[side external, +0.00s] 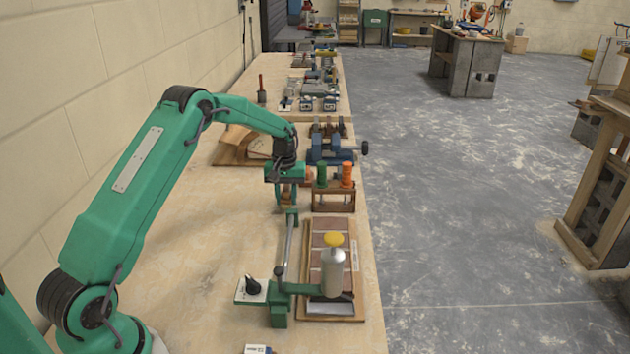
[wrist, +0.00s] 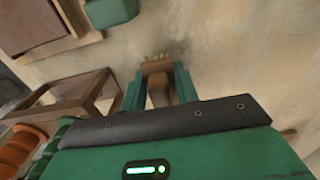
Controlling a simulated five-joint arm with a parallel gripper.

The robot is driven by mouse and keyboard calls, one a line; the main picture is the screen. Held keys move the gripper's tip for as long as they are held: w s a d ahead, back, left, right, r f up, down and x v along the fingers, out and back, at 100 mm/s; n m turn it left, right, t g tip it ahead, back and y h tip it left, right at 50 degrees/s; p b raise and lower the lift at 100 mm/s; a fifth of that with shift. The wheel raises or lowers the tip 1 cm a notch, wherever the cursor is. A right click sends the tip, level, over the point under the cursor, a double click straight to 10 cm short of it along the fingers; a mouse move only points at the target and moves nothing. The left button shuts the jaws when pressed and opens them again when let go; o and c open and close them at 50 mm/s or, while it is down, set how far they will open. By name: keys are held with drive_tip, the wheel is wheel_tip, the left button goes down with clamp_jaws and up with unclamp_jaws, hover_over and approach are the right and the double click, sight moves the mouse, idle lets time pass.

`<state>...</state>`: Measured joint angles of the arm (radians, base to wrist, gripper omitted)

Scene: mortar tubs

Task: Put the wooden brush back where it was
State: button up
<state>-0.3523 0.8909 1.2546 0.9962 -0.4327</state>
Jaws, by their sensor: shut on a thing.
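My gripper (side external: 287,190) is low over the bench, just left of the wooden rack (side external: 334,205) in the side view. In the wrist view its two green fingers (wrist: 159,88) are shut on the wooden brush (wrist: 160,88). The brush has a brown wooden body with pale bristles at its far end, pointing away from my palm. In the side view the brush (side external: 287,197) is small and partly hidden by the fingers. I cannot tell whether its bristles touch the bench.
A blue vise-like tool (side external: 325,150) stands behind the rack. The bench (side external: 190,265) is clear at left.

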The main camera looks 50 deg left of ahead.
sight(286, 189)
drive_tip(key=shift+f, duration=0.65)
drive_tip(key=shift+f, duration=0.15)
drive_tip(key=o, duration=1)
wheel_tip(286, 189, up, 12)
drive_tip(key=shift+r, duration=0.2)
idle(0.3)
